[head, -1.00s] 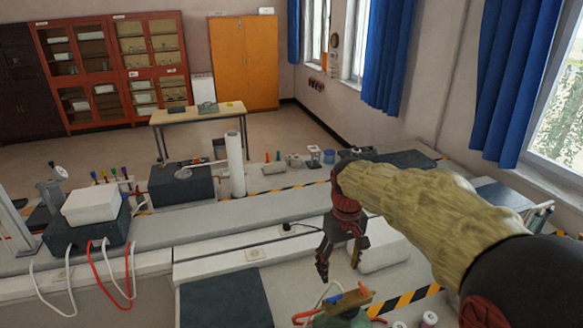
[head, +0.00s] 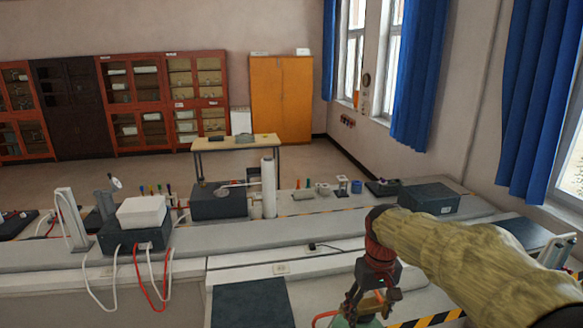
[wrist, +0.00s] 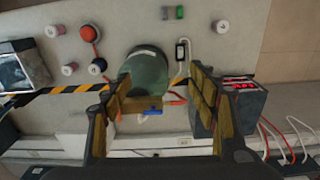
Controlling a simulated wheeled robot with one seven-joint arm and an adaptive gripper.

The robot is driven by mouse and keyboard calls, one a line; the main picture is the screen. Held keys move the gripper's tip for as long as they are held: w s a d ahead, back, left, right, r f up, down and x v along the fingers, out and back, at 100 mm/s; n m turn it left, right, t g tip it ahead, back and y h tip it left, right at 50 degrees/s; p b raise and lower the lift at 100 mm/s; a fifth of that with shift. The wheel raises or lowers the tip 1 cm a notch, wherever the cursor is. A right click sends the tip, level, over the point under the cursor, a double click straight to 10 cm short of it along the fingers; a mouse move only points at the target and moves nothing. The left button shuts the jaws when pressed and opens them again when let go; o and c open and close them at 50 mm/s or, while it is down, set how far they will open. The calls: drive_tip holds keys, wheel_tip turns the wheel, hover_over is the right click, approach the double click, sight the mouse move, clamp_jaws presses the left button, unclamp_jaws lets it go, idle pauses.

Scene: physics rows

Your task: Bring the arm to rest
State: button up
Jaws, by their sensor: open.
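My gripper (head: 366,303) hangs from my raised arm at the lower right of the head view, fingers pointing down. In the wrist view my gripper (wrist: 155,98) is open, with padded fingers spread apart and nothing held between them. A dark green rounded object (wrist: 147,72) lies on the bench below and beyond the fingertips. It also shows, partly cut off, at the bottom edge of the head view. I cannot tell its exact distance from the fingers.
A box with a red display (wrist: 242,87) stands right of the fingers. Spools and a red knob (wrist: 90,33) are on the bench (wrist: 200,50). In the head view, a dark box (head: 428,198) sits behind my arm. White equipment (head: 142,211) with cables stands at the left.

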drive_tip(key=s+f+m+t+b, duration=0.1)
drive_tip(key=s+f+t+b, duration=0.1)
drive_tip(key=s+f+b, duration=0.3)
drive_tip(key=s+f+t+b, duration=0.3)
drive_tip(key=s+f+b, duration=0.2)
drive_tip(key=s+b, duration=0.7)
drive_tip(key=s, duration=0.4)
drive_tip(key=shift+s+f+m+b, duration=0.15)
drive_tip(key=shift+s+m+b, duration=0.15)
drive_tip(key=shift+s+m, duration=0.1)
